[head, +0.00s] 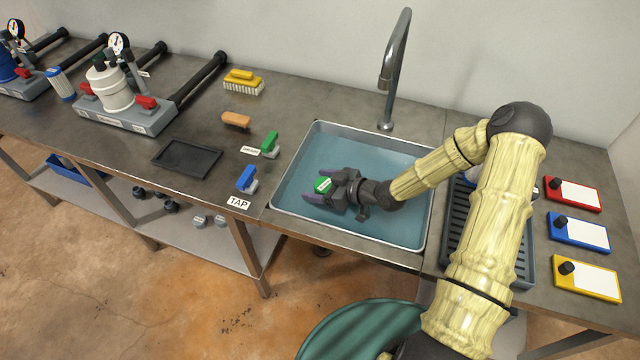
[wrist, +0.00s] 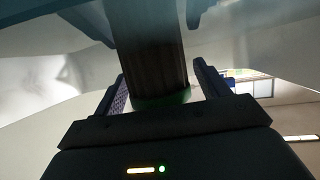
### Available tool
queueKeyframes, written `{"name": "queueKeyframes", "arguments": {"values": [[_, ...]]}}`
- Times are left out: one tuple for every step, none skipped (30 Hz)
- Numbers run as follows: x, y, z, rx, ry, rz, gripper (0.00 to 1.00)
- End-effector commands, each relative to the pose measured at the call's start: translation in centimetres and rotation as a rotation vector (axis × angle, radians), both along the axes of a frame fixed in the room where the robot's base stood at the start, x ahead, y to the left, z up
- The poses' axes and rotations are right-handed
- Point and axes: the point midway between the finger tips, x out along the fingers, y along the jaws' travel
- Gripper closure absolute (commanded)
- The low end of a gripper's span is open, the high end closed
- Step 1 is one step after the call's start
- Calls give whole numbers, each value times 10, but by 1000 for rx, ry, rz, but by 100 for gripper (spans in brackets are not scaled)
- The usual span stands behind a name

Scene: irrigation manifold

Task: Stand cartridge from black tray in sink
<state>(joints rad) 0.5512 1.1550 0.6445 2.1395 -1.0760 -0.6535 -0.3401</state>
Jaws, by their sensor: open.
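The cartridge stands in the sink (head: 290,190), its green cap (head: 323,185) on top. In the wrist view its dark pleated body (wrist: 150,60) looks upright, with the green cap end close to my palm. My gripper (head: 322,190) is low in the left part of the sink, its fingers open on either side of the cartridge; they also show in the wrist view (wrist: 160,90). Whether either finger touches it is unclear. Bluish water covers the sink floor, and the cartridge's lower end is hidden. The black tray (head: 187,158) on the counter left of the sink is empty.
A blue tap handle (head: 247,178) and a green drain handle (head: 270,145) stand left of the sink. The faucet (head: 392,75) rises behind it. A dark rack (head: 530,245) and coloured boxes (head: 578,232) are right. A white filter housing (head: 110,90) stands farther left.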

Motion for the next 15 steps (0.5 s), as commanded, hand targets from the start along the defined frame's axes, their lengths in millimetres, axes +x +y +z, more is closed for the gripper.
{"name": "queueKeyframes", "arguments": {"values": [[0,1,3,0,0,1,26],[0,1,4,0,0,1,26],[-2,-3,4,0,-1,0,26],[-3,-5,5,0,-1,0,26],[-5,-9,7,-1,-1,-1,26],[-7,-13,9,-1,-2,0,26],[-9,-17,11,-1,-1,-1,26],[-11,-21,13,-2,-1,-1,26],[-15,-27,16,-1,0,-2,26],[-17,-33,18,-2,-1,-4,26],[-20,-37,20,-1,-2,-2,26],[-24,-44,23,-1,-1,-4,26],[-27,-49,26,-1,-1,-4,26],[-29,-54,28,-2,-1,-4,26],[-33,-60,31,-1,-1,-4,26]]}}
